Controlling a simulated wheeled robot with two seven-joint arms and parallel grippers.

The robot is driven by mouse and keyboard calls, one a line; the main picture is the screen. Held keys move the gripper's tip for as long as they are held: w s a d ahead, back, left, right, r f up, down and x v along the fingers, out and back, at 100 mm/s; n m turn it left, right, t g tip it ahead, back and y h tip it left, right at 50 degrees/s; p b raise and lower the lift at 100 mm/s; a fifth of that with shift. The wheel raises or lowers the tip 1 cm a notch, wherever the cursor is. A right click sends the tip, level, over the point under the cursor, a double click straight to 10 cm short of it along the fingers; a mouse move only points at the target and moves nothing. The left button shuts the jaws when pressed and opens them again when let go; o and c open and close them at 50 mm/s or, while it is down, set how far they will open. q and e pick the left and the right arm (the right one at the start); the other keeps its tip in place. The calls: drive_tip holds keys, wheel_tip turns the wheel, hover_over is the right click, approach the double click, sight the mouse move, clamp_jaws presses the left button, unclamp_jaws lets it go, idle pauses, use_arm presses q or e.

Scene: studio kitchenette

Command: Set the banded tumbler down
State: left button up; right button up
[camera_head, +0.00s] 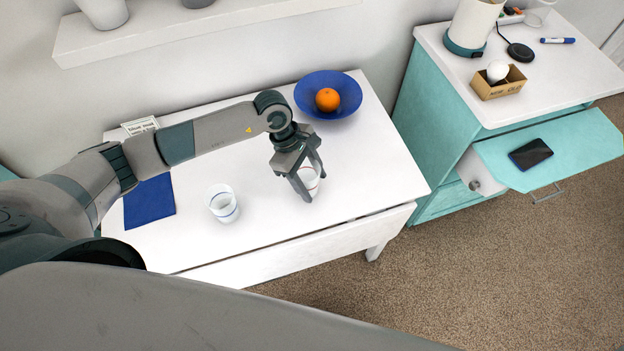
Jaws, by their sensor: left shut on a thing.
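My left gripper (311,177) points down over the right part of the white table and is shut on a pale tumbler (312,184) with a thin reddish band. The fingers hide part of this tumbler. It looks upright, at or just above the tabletop; I cannot tell whether its base touches. A second whitish tumbler (222,204), with a blue band near its base, stands upright on the white table (262,226) to the left of the gripper. My right gripper is not in view.
A blue bowl (346,82) with an orange (327,99) stands at the table's back right. A blue cloth (149,201) lies at the left. The tabletop between the tumblers is clear.

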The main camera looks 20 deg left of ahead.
use_arm(q)
drive_tip(key=shift+f, duration=0.5)
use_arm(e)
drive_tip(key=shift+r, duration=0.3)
use_arm(q)
drive_tip(key=shift+f, duration=0.1)
drive_tip(key=shift+f, duration=0.1)
drive_tip(key=o, duration=1.2)
drive_tip(key=shift+c, duration=0.2)
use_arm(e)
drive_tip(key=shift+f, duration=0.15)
